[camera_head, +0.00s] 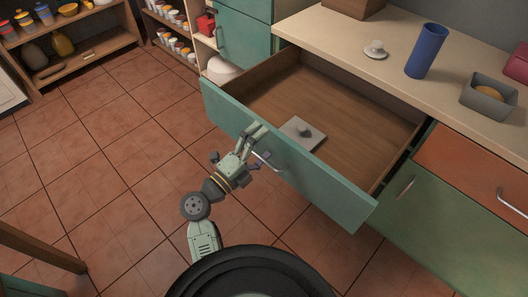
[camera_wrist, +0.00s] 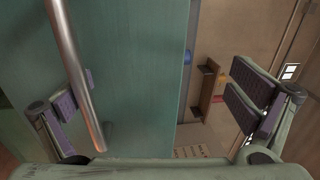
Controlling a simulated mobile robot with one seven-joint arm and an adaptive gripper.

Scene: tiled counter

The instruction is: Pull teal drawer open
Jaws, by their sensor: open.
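The teal drawer (camera_head: 310,173) stands pulled well out of the counter in the head view, its brown inside showing. Its silver bar handle (camera_head: 266,162) is on the outer front face. My gripper (camera_head: 252,143) is at the drawer front, close to the handle. In the wrist view the teal front (camera_wrist: 140,60) fills the middle left. The handle (camera_wrist: 75,70) crosses in front of the left finger. My gripper (camera_wrist: 155,90) is open, with its fingers wide apart and nothing gripped. Whether a finger touches the handle I cannot tell.
A grey square lid-like thing with a knob (camera_head: 302,133) lies inside the drawer. On the counter (camera_head: 340,38) are a blue cup (camera_head: 426,50), a small white knobbed thing (camera_head: 376,49) and a grey bowl (camera_head: 488,98). The tiled floor (camera_head: 110,150) at left is clear.

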